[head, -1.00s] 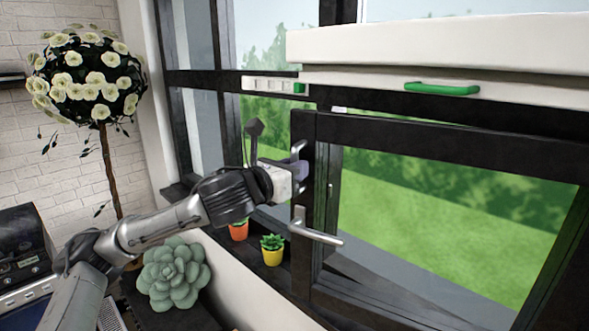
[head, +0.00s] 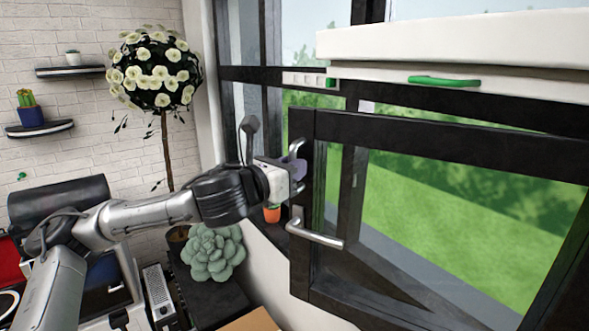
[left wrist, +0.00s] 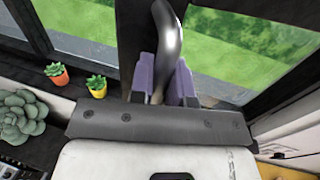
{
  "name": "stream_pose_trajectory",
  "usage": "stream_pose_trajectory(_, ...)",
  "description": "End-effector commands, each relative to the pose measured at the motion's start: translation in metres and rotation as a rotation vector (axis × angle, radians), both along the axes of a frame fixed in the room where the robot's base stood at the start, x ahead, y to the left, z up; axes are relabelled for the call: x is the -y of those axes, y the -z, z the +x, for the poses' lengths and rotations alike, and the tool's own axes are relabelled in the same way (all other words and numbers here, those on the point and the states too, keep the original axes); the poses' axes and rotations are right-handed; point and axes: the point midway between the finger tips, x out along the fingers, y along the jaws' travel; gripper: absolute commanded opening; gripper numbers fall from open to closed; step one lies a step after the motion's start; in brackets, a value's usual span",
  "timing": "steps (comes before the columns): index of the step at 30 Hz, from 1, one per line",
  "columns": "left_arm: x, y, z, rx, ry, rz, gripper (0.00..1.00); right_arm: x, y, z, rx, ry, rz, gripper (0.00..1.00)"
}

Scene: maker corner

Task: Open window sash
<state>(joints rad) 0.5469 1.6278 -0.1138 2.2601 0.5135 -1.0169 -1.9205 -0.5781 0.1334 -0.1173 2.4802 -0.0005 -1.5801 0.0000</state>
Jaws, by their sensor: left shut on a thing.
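The black-framed window sash (head: 440,139) stands swung inward from the window frame, with a gap showing at its left edge. A curved metal pull handle (head: 297,151) is on the sash's left stile, and a lever handle (head: 318,235) sits below it. My left gripper (head: 291,168) is shut on the pull handle. In the left wrist view the purple fingertips (left wrist: 165,85) close on both sides of the curved handle (left wrist: 167,40). My right gripper is not in view.
A white cabinet with a green handle (head: 444,81) hangs above the sash. Potted succulents, one in an orange pot (left wrist: 57,80) and one in a yellow pot (left wrist: 97,91), stand on the sill. A large succulent (head: 213,252) and a flowering tree (head: 155,72) are at the left.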

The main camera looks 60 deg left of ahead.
Motion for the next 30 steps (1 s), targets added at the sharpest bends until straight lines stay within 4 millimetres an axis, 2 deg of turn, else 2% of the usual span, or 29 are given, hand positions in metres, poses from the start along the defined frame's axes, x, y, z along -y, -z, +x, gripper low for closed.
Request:
stream_pose_trajectory(13, 0.0016, 0.0008, -0.0006, 0.000, 0.006, -0.002, 0.00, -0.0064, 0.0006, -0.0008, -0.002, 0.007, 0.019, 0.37)
stream_pose_trajectory(14, 0.0015, 0.0007, -0.0006, -0.001, 0.006, -0.001, 0.19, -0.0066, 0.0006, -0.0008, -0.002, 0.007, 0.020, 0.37)
stream_pose_trajectory(21, 0.0013, 0.0008, -0.0006, 0.000, 0.005, -0.002, 0.41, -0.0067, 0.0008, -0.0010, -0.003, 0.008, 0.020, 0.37)
stream_pose_trajectory(30, 0.0015, 0.0017, -0.0021, -0.001, 0.004, -0.001, 0.41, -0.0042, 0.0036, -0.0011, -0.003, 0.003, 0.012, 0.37)
